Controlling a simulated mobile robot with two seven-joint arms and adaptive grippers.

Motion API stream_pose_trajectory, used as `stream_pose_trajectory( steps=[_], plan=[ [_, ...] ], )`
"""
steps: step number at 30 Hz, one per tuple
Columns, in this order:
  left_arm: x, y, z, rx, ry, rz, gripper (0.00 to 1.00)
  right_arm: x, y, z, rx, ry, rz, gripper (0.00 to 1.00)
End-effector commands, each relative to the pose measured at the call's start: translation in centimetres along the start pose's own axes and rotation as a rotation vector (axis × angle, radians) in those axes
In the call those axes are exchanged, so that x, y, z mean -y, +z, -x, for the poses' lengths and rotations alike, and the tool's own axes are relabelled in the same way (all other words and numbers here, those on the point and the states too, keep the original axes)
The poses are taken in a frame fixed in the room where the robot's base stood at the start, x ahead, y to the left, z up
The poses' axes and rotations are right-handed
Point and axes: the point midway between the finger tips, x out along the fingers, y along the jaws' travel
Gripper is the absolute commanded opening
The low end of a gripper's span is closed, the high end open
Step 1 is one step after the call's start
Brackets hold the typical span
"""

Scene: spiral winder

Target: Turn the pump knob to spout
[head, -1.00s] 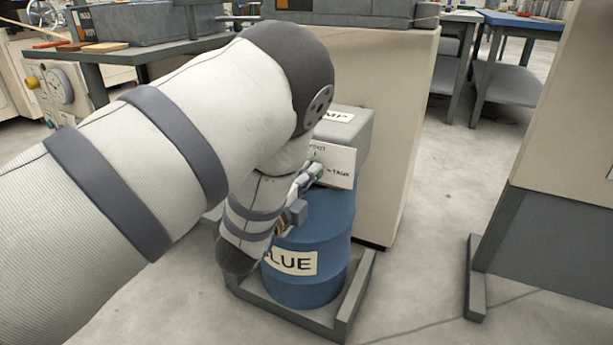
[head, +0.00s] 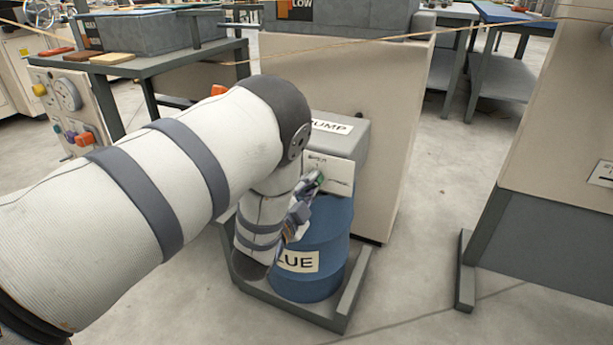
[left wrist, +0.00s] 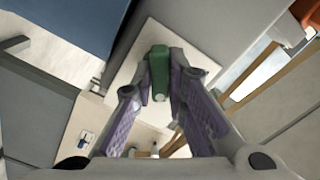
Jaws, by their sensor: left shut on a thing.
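The green pump knob (head: 319,179) sits on a white label plate (head: 340,171) on the front of the grey pump box (head: 342,136), marked "PUMP". My left gripper (head: 312,186) reaches up to it from the lower left and is shut on it. In the left wrist view the green knob (left wrist: 159,66) stands between the two purple-padded fingers (left wrist: 161,92), long side roughly along the picture's vertical. The plate's lettering is too small to read surely, and my gripper hides part of the plate. My right gripper is not in view.
A blue drum (head: 318,245) labelled "LUE" in its visible part stands under the pump in a grey floor frame (head: 340,318). A beige cabinet (head: 385,130) stands behind. A taut cord (head: 400,38) crosses above. Free floor (head: 430,220) lies to the right.

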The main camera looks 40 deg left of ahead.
Motion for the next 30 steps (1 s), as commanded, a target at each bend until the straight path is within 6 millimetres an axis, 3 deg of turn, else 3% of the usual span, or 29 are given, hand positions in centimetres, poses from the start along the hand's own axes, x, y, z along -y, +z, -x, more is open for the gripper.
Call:
stream_pose_trajectory(
  steps=[15, 30],
  plan=[
    [0.3, -0.2, 0.0, -0.001, -0.002, 0.489, 0.00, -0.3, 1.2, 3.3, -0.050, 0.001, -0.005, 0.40],
    [0.2, -0.1, 0.0, -0.001, -0.002, 0.873, 0.00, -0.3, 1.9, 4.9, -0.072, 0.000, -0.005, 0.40]
  ],
)
